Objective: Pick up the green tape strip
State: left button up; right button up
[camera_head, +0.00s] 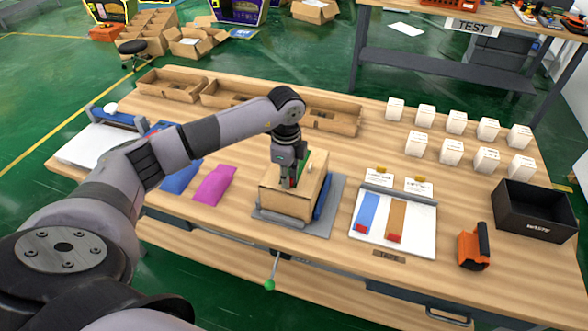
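A small green strip-like piece (304,158) shows just behind and right of my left gripper, over the cardboard box; most of it is hidden. My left gripper (290,180) points down at the box top, with a bit of red at its fingertips. The fingers look close together, but I cannot tell whether they hold the green piece. A white board (415,226) to the right carries a blue strip (367,212) and a brown strip (397,219), both with red ends. The right side of the board is bare. My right gripper is not in view.
The cardboard box (284,203) sits in a grey fixture (331,208) with a green-knobbed lever (269,284) in front. An orange tape dispenser (472,249) and a black bin (537,209) stand to the right. White boxes (457,122) stand behind. Purple (214,186) and blue sheets lie left.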

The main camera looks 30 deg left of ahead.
pick_arm(q)
grip_shut()
jog(key=shift+r, duration=0.1)
jog(key=shift+r, duration=0.55)
notch_tip(320, 180, up, 24)
jog(key=p, duration=0.3)
dwell(0.6)
